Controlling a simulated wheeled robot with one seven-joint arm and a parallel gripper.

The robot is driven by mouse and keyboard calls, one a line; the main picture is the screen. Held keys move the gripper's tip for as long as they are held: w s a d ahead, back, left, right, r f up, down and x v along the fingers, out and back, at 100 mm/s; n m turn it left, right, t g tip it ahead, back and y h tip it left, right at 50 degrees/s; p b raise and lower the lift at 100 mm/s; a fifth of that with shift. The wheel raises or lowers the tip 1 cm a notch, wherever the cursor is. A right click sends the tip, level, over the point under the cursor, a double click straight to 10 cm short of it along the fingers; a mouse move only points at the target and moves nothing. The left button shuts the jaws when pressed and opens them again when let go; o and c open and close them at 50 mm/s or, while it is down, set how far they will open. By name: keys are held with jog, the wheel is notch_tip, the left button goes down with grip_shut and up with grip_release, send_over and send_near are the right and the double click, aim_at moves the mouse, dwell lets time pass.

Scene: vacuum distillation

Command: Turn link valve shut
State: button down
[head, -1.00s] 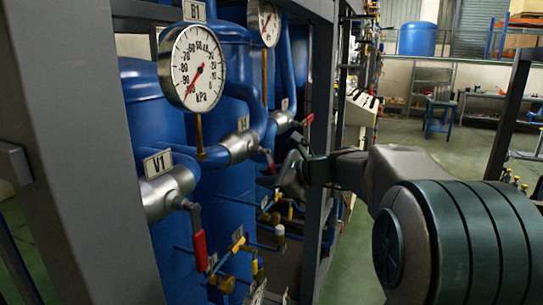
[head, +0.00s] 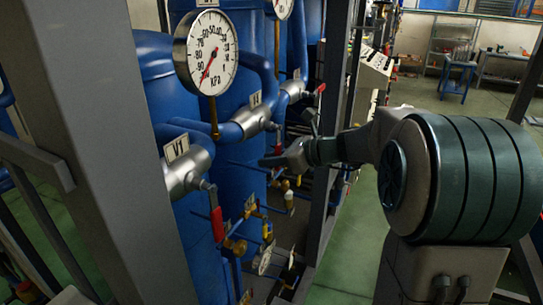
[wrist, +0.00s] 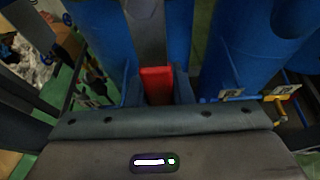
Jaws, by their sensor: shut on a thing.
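My gripper (head: 283,159) reaches in from the right at the pipework between the blue tanks in the head view. In the wrist view its two dark fingers (wrist: 157,92) stand on either side of a red valve handle (wrist: 157,80), shut on it. In the head view that handle (head: 278,149) shows only as a small red patch beside the gripper; the rest is hidden. It hangs below a silver valve body (head: 254,121) with a small label too blurred to read. Nearer, the V1 valve (head: 187,171) has a red lever (head: 217,224) pointing down.
A round gauge (head: 206,52) stands above the pipe. Another red lever (head: 321,88) sits farther back. Grey frame posts (head: 340,130) stand close to my arm. Brass-fitted small valves (head: 238,246) lie below. Green floor (head: 345,255) is open at the right.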

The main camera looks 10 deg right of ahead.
jog(key=c, duration=1.3)
grip_release()
jog(key=b+v, duration=0.2)
jog(key=v, duration=1.2)
jog(key=shift+s+f+b, duration=0.1)
jog(key=shift+s+b, duration=0.05)
jog(key=shift+b, duration=0.2)
jog(key=shift+a, duration=0.1)
jog(key=s+a+f+n+g+h, duration=0.4)
jog(key=s+a+f+n, duration=0.3)
jog(key=s+f+n, duration=0.3)
jog(key=s+f+n+h, duration=0.2)
jog(key=s+n, duration=0.1)
jog(key=n, duration=0.2)
jog(key=s+d+f+n+h, duration=0.1)
jog(key=s+f+n+h, duration=0.1)
jog(key=s+n, duration=0.2)
jog(key=s+d+f+n+h, duration=0.1)
jog(key=s+f+n+h, duration=0.1)
jog(key=n, duration=0.4)
jog(key=shift+s+f+t+h, duration=0.15)
jog(key=shift+s+h, duration=0.15)
jog(key=shift+s, duration=0.15)
jog(key=shift+s+f+t+h, duration=0.15)
jog(key=shift+s+h, duration=0.15)
jog(key=shift+s, duration=0.15)
